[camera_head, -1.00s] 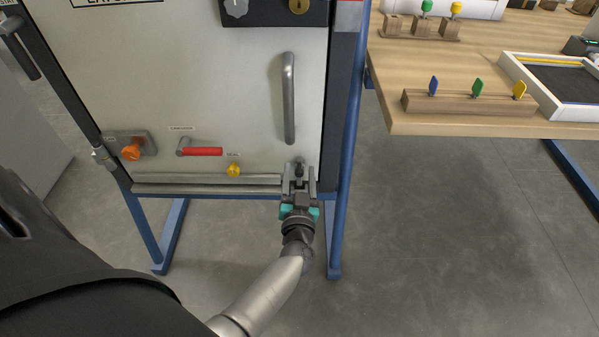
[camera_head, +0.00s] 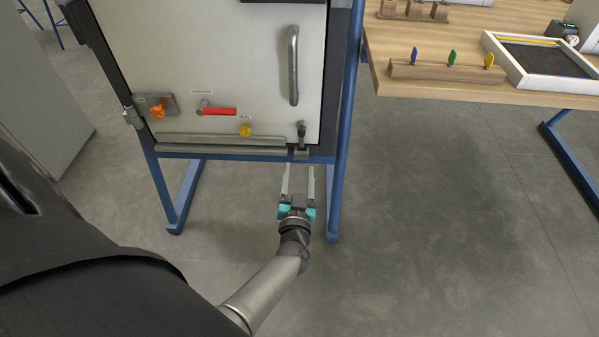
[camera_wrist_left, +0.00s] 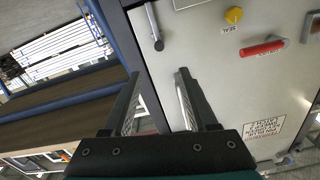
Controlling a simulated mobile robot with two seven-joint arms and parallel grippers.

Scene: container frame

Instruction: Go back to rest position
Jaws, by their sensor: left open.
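My left gripper (camera_head: 298,182) is open and empty, just below the bottom edge of the container door (camera_head: 260,85) in the head view. Its two fingers point up towards a small dark latch (camera_head: 302,132) at the door's lower right corner and are apart from it. In the left wrist view the open fingers (camera_wrist_left: 157,88) show with nothing between them, and the door panel (camera_wrist_left: 225,70) lies beyond them. My right gripper is not in view.
The door carries a vertical handle (camera_head: 293,66), a red lever (camera_head: 218,111), a yellow knob (camera_head: 245,130) and an orange knob (camera_head: 157,111). A blue frame (camera_head: 343,150) stands around it. A wooden table (camera_head: 420,92) stands at right. Floor below is clear.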

